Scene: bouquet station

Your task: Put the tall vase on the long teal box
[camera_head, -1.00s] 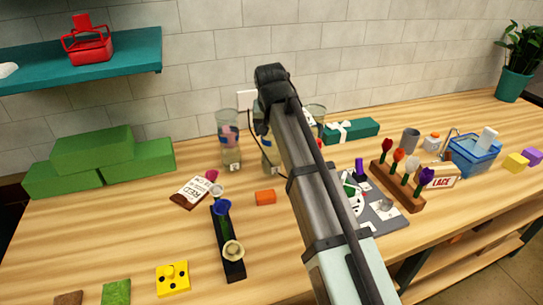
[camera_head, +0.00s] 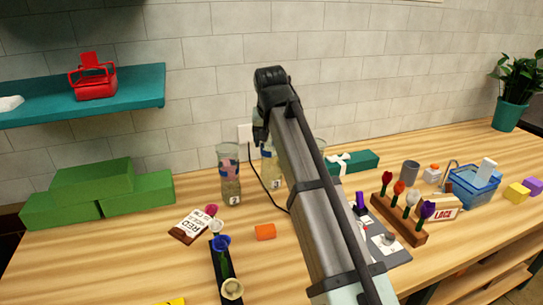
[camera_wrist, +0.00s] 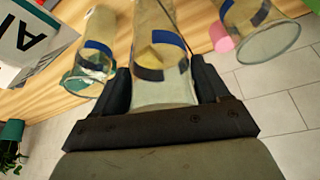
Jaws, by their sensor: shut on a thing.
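My gripper (camera_wrist: 163,88) is shut on the middle clear vase (camera_wrist: 160,50), which has dark blue and yellow bands, with a finger on each side. A third vase (camera_wrist: 92,55) is at left in the wrist view. The long teal box (camera_head: 364,161) with a white ribbon lies right of my arm.
Green blocks (camera_head: 135,192) are stacked at left. A wooden flower rack (camera_head: 398,216) and a blue basket (camera_head: 473,184) stand at right. A dark cable (camera_head: 262,185) hangs near the vases. A teal shelf (camera_head: 130,106) holds a red basket (camera_head: 93,82). The box top looks clear except its ribbon.

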